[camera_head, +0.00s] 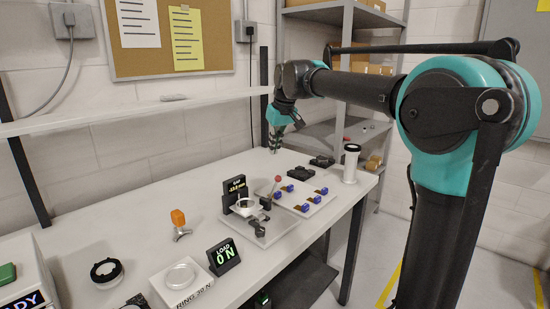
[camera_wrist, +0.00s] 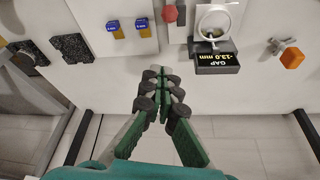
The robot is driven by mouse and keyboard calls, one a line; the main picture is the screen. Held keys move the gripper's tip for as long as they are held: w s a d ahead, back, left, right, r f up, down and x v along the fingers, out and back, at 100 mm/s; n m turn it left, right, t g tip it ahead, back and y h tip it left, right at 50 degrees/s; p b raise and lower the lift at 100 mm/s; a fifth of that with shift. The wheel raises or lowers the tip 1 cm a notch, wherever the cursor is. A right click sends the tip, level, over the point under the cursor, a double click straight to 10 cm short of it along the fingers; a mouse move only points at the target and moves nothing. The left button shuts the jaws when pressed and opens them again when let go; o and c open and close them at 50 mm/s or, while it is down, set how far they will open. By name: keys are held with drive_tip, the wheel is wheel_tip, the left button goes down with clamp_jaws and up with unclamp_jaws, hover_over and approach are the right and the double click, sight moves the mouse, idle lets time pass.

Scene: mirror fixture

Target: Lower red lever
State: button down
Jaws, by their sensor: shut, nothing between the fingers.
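The lever with the red knob (camera_head: 278,179) stands raised and tilted on the mirror fixture (camera_head: 262,226) on the table. In the wrist view the red knob (camera_wrist: 170,13) is at the top edge, beyond my fingertips. A round mirror or ring (camera_head: 246,203) sits beside the lever, in front of the black GAP display (camera_head: 235,189). My gripper (camera_head: 275,146) is above the back of the table, behind the lever and apart from it. In the wrist view my gripper (camera_wrist: 160,78) is shut and empty, with its fingertips together.
A plate with blue-and-orange pieces (camera_head: 303,207) lies right of the lever. Dark blocks (camera_head: 321,161) and a white cylinder (camera_head: 351,164) stand further right. The LOAD display (camera_head: 223,256) reads 0 N. An orange-topped piece (camera_head: 179,219) stands left. A wall shelf (camera_head: 130,113) runs behind.

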wheel_tip(320, 180, down, 8)
drive_tip(key=shift+s+d+f, duration=0.2)
drive_tip(key=shift+s, duration=0.2)
drive_tip(key=shift+s+d, duration=0.1)
drive_tip(key=shift+d, duration=0.05)
idle(0.5)
